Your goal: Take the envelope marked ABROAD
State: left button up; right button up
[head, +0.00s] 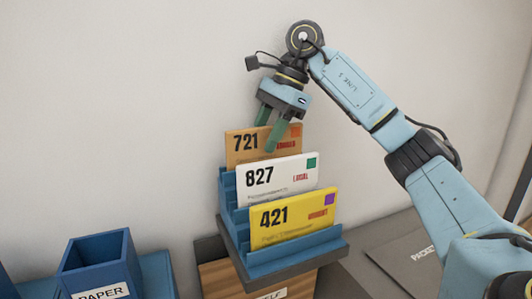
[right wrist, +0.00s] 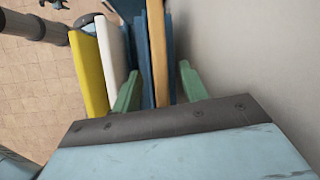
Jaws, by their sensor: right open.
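The orange envelope (head: 240,144) numbered 721 stands upright in the rearmost slot of a blue stepped rack (head: 228,190). Its red word is small and partly blurred, but seems to read ABROAD. My right gripper (head: 267,130) is open above this envelope, one green finger in front of its face. In the right wrist view the orange envelope (right wrist: 158,55) shows edge-on between the two green fingers (right wrist: 160,88), with a blue rack divider beside it. I cannot tell whether either finger touches it. My left gripper is not in view.
A white envelope (head: 262,181), 827 LOCAL, and a yellow envelope (head: 275,219), 421 URGENT, stand in the slots in front. A wall (head: 150,90) is close behind. A blue PAPER bin (head: 95,262) stands at lower left; a grey surface marked PACKET (head: 410,250) lies right.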

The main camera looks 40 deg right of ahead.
jog(key=shift+f, duration=0.3)
dwell(0.5)
jog(key=shift+r, duration=0.1)
grip_shut()
dwell(0.3)
